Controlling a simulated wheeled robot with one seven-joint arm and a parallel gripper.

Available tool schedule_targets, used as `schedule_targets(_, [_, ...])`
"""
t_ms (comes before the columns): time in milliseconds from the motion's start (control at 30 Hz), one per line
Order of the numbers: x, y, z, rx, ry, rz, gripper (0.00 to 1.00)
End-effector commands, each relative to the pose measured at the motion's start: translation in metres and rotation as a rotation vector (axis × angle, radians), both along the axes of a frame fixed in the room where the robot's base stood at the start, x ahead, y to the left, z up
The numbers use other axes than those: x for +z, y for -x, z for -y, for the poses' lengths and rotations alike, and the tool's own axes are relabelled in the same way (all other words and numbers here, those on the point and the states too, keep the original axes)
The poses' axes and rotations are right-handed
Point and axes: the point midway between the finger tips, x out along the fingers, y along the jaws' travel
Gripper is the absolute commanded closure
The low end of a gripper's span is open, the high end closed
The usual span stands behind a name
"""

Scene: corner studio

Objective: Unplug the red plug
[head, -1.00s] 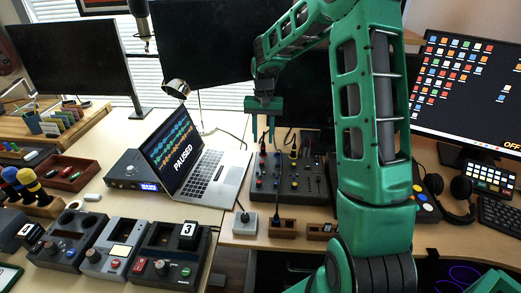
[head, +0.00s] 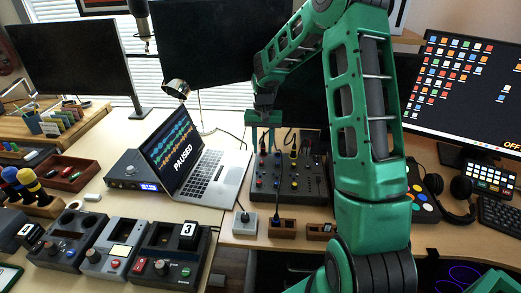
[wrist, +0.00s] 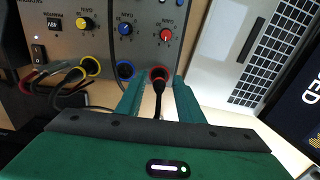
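The red plug (wrist: 158,76) shows in the wrist view as a black plug with a red ring, seated at the edge of the grey mixer (wrist: 200,14), its black cable running back toward my gripper. My gripper (wrist: 159,90) is open, with one green finger on each side of the plug and cable and visible gaps between. In the head view, my gripper (head: 263,146) points down at the back left of the mixer (head: 289,187); the red plug is hard to make out there.
Beside the red plug sit a blue-ringed socket (wrist: 125,70) and a yellow-ringed plug (wrist: 90,66) with cables. An open laptop (head: 217,178) stands close on the left. Small wooden blocks (head: 282,229) and a grey socket box (head: 245,223) lie in front.

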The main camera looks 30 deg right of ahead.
Motion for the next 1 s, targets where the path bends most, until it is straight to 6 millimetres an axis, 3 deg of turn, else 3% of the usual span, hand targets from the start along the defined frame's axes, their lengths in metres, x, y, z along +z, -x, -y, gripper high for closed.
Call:
schedule_targets(900, [0.0002, 0.0007, 0.0009, 0.001, 0.000, 0.000, 0.66])
schedule_targets(1000, [0.0002, 0.0007, 0.0009, 0.001, 0.000, 0.000, 0.90])
